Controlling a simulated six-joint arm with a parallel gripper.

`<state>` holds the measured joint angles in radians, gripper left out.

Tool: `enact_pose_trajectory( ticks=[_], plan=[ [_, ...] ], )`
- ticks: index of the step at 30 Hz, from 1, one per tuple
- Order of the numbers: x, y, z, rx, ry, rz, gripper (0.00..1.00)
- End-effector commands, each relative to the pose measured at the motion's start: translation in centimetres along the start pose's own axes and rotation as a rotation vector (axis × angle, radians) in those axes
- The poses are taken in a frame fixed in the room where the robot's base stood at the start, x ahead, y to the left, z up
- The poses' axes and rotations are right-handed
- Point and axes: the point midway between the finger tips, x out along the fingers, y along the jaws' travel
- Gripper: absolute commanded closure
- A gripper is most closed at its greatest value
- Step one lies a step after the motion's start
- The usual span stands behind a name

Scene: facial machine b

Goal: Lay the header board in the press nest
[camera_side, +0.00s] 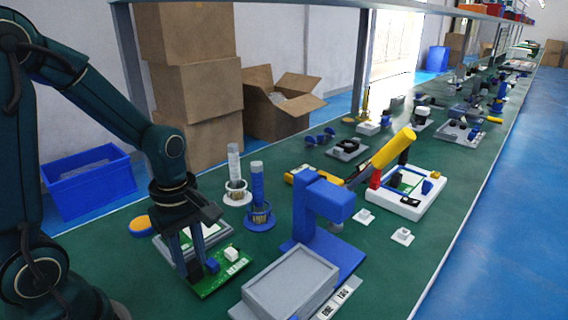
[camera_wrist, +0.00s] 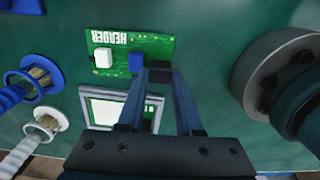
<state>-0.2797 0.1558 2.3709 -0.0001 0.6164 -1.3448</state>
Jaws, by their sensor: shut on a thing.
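The header board (camera_side: 232,275) is a green board with white HEADER lettering, a white block and a blue block. It also shows in the wrist view (camera_wrist: 130,47). My gripper (camera_side: 203,270) points down at the board's left end in the side view. In the wrist view my gripper (camera_wrist: 158,72) is shut on a dark part at the board's end. I cannot tell whether the board touches the table. A blue press (camera_side: 322,205) stands right of the gripper on a blue base (camera_side: 345,262). Its nest is not clearly seen under the head.
An empty grey tray (camera_side: 290,283) lies in front of the press, with label tags beside it. A pale frame (camera_side: 160,243) lies behind my gripper. Two ringed holders with bristles, one white (camera_side: 237,192) and one blue (camera_side: 259,217), stand behind. A yellow-handled tool (camera_side: 392,149) is farther right.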

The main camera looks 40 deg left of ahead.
Motion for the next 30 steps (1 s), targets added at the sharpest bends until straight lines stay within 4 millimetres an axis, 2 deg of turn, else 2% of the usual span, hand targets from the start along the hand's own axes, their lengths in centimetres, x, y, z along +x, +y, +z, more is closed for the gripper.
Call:
enact_pose_trajectory(
  ticks=[6,10,30],
  plan=[
    [-4.2,0.1,0.0,0.000,0.003,0.011,1.00],
    [-5.8,0.1,0.0,0.000,0.002,0.007,1.00],
    [-6.1,0.0,0.0,0.000,0.000,0.001,1.00]
  ],
)
